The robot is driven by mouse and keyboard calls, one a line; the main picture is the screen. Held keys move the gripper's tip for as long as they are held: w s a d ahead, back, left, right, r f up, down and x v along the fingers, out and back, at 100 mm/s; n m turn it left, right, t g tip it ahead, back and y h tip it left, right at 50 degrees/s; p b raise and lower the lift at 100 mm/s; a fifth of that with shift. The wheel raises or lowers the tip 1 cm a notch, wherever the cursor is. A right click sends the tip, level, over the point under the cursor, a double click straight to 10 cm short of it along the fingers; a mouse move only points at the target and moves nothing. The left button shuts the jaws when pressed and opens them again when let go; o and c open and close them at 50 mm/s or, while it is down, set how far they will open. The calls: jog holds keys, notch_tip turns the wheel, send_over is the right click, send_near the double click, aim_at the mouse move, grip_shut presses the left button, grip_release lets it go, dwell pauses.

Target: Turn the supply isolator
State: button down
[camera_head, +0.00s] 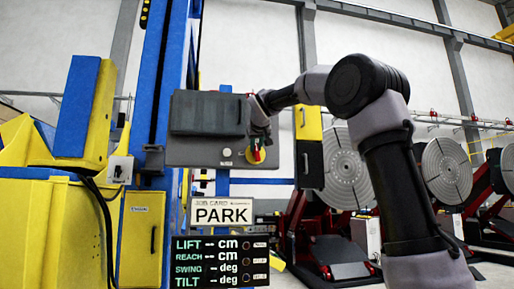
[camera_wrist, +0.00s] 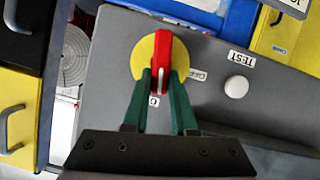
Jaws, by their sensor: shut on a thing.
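The supply isolator has a red handle (camera_wrist: 162,48) on a round yellow plate (camera_wrist: 141,54), set in a grey panel. In the wrist view, my gripper (camera_wrist: 161,76) has its two green fingers on either side of the handle's lower part, shut on it. The handle stands nearly upright in that view. An "OFF" label (camera_wrist: 198,75) is right of the yellow plate, and a small white label is partly hidden between the fingers. In the head view, the isolator (camera_head: 256,155) shows red and yellow just below my gripper (camera_head: 258,143), whose fingers are too small to make out.
A white round button (camera_wrist: 235,87) sits by a "TEST" label (camera_wrist: 240,58) on the same panel. A dark box (camera_head: 207,113) covers the grey panel's upper left. A "PARK" sign (camera_head: 222,212) and a black display (camera_head: 221,262) are below. Red positioners with grey discs (camera_head: 345,165) stand right.

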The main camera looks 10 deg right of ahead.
aim_at(253, 154)
jog(key=shift+a+f+n+h, duration=0.1)
jog(key=shift+a+n+h, duration=0.15)
jog(key=shift+n+h, duration=0.3)
jog(key=shift+a+f+n+h, duration=0.1)
jog(key=shift+a+n+h, duration=0.2)
jog(key=shift+n, duration=0.35)
jog(key=shift+a+f+n+t+h, duration=0.15)
jog(key=shift+f+n+t+h, duration=0.35)
jog(key=shift+n, duration=1.05)
jog(key=shift+a+f+n+t+h, duration=0.2)
jog(key=shift+n+t+h, duration=0.5)
jog(key=shift+n, duration=0.9)
jog(key=shift+a+f+n+t+h, duration=0.1)
jog(key=shift+f+n+t+h, duration=0.25)
jog(key=shift+n+h, duration=0.85)
jog(key=shift+n+y, duration=0.35)
jog(key=shift+n, duration=0.1)
jog(key=c, duration=0.7)
grip_release()
